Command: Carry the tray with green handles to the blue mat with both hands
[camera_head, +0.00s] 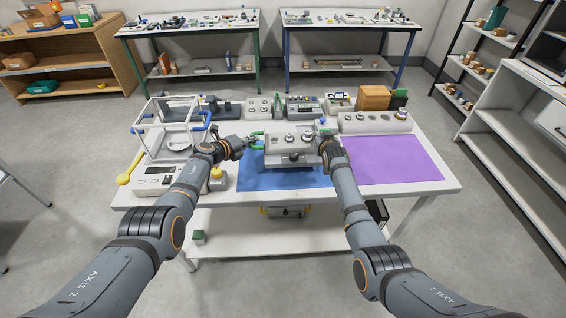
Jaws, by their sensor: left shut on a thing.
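The light grey tray (278,158) with green handles is over the back part of the blue mat (262,182), with several small metal pieces on it. It looks raised a little, with a dark shadow on the mat below. My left gripper (250,141) is at the tray's left end, shut on the green handle (257,146). My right gripper (324,136) is at the tray's right end; its fingers are small and partly hidden, so I cannot tell whether they are shut. The right handle is mostly hidden behind it.
A purple mat (395,160) lies to the right, clear. A glass-framed balance (160,130), a white scale (157,180) and a yellow-topped bottle (217,180) stand on the left. Instruments and a wooden box (374,98) line the white table's (436,187) back edge.

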